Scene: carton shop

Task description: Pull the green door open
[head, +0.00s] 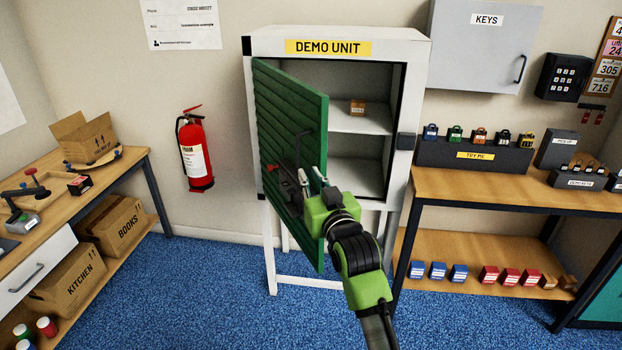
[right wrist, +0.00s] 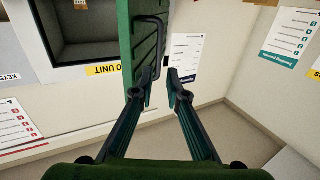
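The green slatted door (head: 285,110) of the white demo unit (head: 340,42) stands well open, swung out on its left side. In the head view its dark bar handle (head: 300,136) shows on the outer face. My right gripper (head: 311,175) is in front of the door, below the handle. In the right wrist view the gripper (right wrist: 159,94) is open, with a clear gap between its fingertips. There the handle (right wrist: 161,45) is ahead of the gap, apart from the fingers as far as I can tell. My left gripper is not in view.
A small orange box (head: 357,108) sits on the unit's inner shelf. A fire extinguisher (head: 195,150) hangs left of the door. A wooden workbench (head: 110,170) stands at left, and a table (head: 470,190) with padlocks stands at right. Blue carpet (head: 215,290) in front is clear.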

